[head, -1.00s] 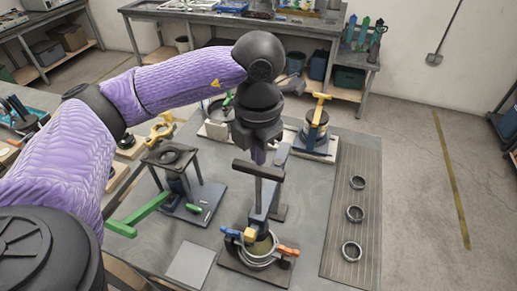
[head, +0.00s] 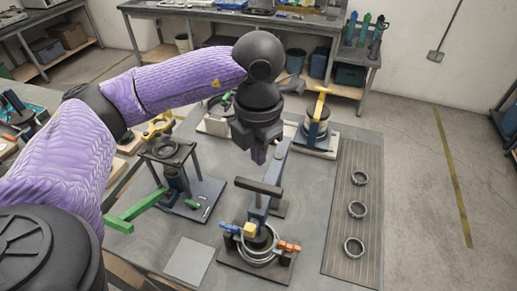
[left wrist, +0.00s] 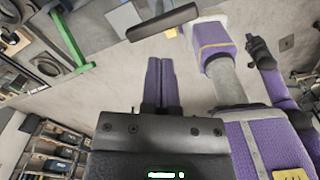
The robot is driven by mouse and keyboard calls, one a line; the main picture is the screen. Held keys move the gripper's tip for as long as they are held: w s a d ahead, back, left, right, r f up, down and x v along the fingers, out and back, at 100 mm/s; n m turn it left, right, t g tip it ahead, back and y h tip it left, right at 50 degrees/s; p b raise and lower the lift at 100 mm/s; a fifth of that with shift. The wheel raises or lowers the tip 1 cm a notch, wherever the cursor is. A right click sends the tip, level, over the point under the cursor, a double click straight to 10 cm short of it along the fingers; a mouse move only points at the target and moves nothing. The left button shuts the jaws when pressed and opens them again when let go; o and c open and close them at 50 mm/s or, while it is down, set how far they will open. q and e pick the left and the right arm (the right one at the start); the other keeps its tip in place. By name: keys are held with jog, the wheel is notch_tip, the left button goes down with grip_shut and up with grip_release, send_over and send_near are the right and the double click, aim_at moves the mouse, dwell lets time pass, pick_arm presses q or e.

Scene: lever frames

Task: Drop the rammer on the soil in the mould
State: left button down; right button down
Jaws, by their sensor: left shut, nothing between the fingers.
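The rammer's dark crossbar handle (head: 258,187) stands level above the mould (head: 256,258), on a rod with a blue post behind it. A yellow block (head: 250,230) is low on the rod, at the mould's mouth. The rod's foot and most of the soil are hidden. My left gripper (head: 258,157) is above and apart from the handle, fingers pointing down. In the left wrist view its fingers (left wrist: 160,62) are together and empty, with the handle (left wrist: 162,21) beyond them. A dark tip (left wrist: 259,48) on a purple sleeve there may be my right gripper; its fingers are unclear.
Several other stations crowd the table's left and back, including a stand with a green lever (head: 135,211) and a yellow-handled device (head: 318,112). A ribbed mat (head: 340,225) with 3 metal rings lies right. A bare grey plate (head: 188,262) lies front left.

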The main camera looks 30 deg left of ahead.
pick_arm(q)
jog(key=shift+r, duration=0.15)
notch_tip(320, 180, up, 7)
jog(key=p, duration=0.5)
dwell(0.4)
